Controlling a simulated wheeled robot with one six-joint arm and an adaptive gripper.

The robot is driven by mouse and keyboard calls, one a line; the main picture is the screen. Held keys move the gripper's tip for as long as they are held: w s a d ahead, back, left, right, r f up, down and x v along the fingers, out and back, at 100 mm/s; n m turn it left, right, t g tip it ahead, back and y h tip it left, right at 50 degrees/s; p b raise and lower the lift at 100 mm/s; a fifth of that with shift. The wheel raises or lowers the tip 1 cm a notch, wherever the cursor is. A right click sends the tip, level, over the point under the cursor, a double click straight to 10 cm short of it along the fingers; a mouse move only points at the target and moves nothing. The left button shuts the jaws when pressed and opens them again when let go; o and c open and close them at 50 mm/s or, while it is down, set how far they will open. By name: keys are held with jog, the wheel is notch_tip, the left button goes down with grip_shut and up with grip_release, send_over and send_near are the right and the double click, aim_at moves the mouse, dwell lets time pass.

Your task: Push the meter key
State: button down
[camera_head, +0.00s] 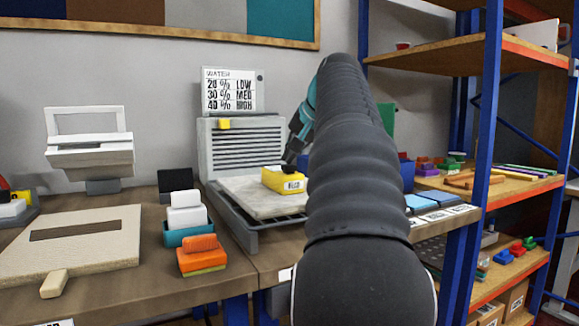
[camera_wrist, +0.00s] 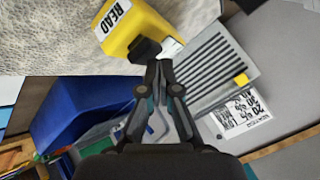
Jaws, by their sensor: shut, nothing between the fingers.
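The yellow meter (camera_head: 283,181) has a white READ label and sits on a pale slab (camera_head: 240,190) in a grey machine. It also shows at the top of the wrist view (camera_wrist: 138,22). A black key (camera_wrist: 145,50) sticks out at the meter's end, with a small white part beside it. My gripper (camera_head: 289,156) is just above the meter, pointing down; in the wrist view its fingertips (camera_wrist: 160,67) are together and empty, close to the black key. I cannot tell whether they touch it. My arm hides part of the bench to the right.
A WATER card (camera_head: 231,91) with LOW, MED and HIGH stands behind the machine's slatted back (camera_head: 245,145). A blue bin (camera_wrist: 85,108) is close by my gripper. Coloured blocks (camera_head: 202,253) and a flat board (camera_head: 75,240) lie left. Shelving with blue posts (camera_head: 485,110) stands right.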

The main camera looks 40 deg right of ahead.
aim_at(291, 165)
jog(key=shift+f, duration=0.45)
dwell(0.6)
jog(key=shift+r, duration=0.1)
jog(key=shift+r+p, duration=0.85)
notch_tip(291, 165, up, 3)
jog(key=p, duration=0.3)
jog(key=shift+r, duration=1)
